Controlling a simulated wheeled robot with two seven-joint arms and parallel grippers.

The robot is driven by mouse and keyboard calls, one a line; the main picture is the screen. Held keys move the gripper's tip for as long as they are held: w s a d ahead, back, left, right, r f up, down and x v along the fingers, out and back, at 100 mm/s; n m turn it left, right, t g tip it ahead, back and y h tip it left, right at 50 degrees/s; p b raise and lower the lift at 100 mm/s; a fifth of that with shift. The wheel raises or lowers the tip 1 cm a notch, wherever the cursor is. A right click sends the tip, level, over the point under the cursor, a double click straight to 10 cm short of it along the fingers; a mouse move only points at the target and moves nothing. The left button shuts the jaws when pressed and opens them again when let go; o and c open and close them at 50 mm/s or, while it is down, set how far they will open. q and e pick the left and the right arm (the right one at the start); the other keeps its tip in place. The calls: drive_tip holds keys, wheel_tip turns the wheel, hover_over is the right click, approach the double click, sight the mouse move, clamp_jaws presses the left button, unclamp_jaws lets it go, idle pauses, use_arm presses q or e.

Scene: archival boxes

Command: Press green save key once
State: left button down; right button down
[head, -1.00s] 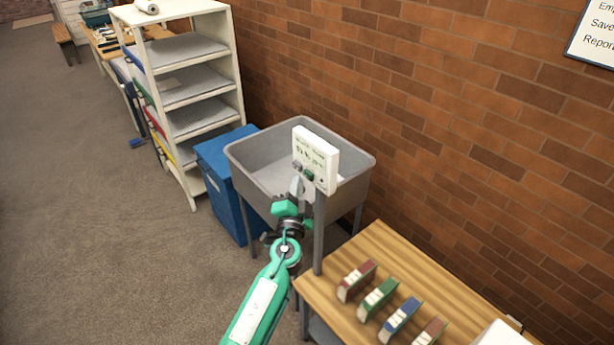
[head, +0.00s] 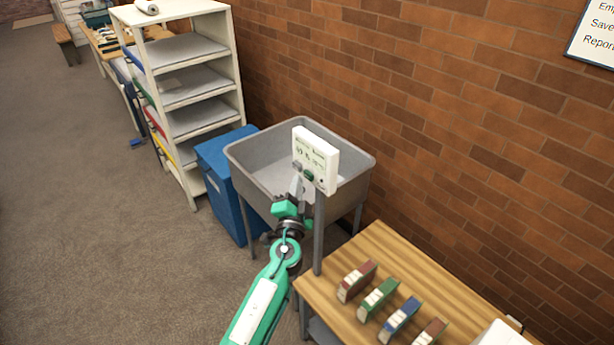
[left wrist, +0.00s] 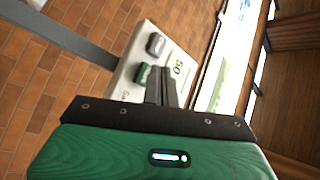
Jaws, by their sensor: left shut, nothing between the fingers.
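A white panel (head: 318,150) with printed text stands upright on a post at the front of the grey sink. It has a green key (head: 309,177) and a grey key (head: 297,166) low on its face. In the left wrist view the green key (left wrist: 142,73) sits below the grey key (left wrist: 155,44). My left gripper (head: 297,184) is shut and empty, pointing at the panel's lower part. In the left wrist view its fingertips (left wrist: 162,71) are close beside the green key, to its right. I cannot tell whether they touch the panel. My right gripper is not in view.
The grey sink (head: 262,165) is around and behind the panel. A blue bin (head: 222,190) and a white shelf unit (head: 190,75) stand to the left.

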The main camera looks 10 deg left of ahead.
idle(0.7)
use_arm(q)
drive_tip(key=shift+w+d+b, duration=0.3)
drive_tip(key=shift+w+b, duration=0.05)
drive_tip(key=shift+w+d+b, duration=0.25)
drive_tip(key=shift+w+b, duration=0.05)
drive_tip(key=shift+w, duration=0.05)
idle(0.7)
drive_tip(key=shift+s, duration=0.1)
drive_tip(key=shift+s+a, duration=0.55)
drive_tip(key=shift+s, duration=0.1)
drive_tip(key=s+a, duration=0.1)
drive_tip(key=s, duration=0.1)
drive_tip(key=s+a, duration=0.2)
idle(0.6)
idle(0.6)
